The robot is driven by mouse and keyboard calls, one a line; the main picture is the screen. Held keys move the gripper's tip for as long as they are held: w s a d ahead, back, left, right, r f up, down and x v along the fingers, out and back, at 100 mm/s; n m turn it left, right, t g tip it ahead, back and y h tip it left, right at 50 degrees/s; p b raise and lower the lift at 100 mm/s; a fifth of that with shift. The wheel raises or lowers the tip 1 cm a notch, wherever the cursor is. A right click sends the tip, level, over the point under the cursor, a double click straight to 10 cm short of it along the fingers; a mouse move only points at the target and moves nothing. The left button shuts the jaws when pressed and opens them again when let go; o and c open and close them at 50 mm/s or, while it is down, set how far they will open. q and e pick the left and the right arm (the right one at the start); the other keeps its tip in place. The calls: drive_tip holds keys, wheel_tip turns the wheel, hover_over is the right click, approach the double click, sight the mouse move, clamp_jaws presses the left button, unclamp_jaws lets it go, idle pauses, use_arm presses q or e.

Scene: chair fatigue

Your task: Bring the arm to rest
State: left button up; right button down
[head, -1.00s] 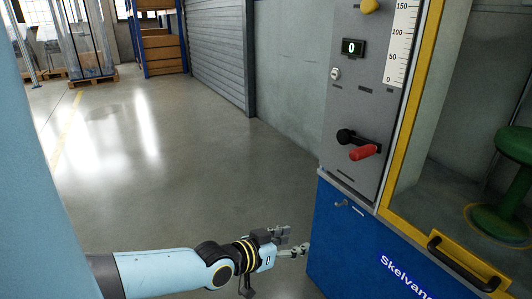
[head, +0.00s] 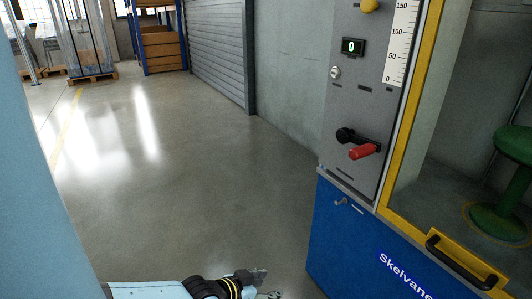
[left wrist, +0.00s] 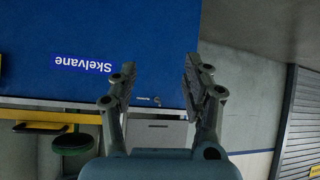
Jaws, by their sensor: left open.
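My left gripper (head: 268,284) is at the bottom edge of the head view, low in front of the blue cabinet of the test machine (head: 345,240). Only part of it shows there. In the left wrist view my left gripper (left wrist: 158,85) is open, its two fingers apart with nothing between them. The blue cabinet front (left wrist: 140,30) lies beyond the fingers, with the Skelvane label (left wrist: 82,64) upside down. My right gripper is in neither view.
A green stool (head: 505,180) stands behind the yellow frame (head: 412,110). The floor (head: 190,190) to the left is clear.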

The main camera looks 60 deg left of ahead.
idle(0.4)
use_arm(q)
drive_tip(key=s+d+f+m+g, duration=0.1)
drive_tip(key=s+f, duration=0.4)
drive_tip(key=s, duration=0.6)
drive_tip(key=s+d+f+m+g, duration=0.1)
drive_tip(key=s+d+f+g, duration=0.2)
drive_tip(key=s, duration=0.8)
drive_tip(key=s+d+f+g, duration=0.2)
drive_tip(key=s+f+g, duration=0.4)
drive_tip(key=s, duration=0.5)
wheel_tip(320, 180, down, 2)
drive_tip(key=shift+f+m+p, duration=0.15)
drive_tip(key=shift+m+p, duration=0.25)
drive_tip(key=shift+p, duration=0.05)
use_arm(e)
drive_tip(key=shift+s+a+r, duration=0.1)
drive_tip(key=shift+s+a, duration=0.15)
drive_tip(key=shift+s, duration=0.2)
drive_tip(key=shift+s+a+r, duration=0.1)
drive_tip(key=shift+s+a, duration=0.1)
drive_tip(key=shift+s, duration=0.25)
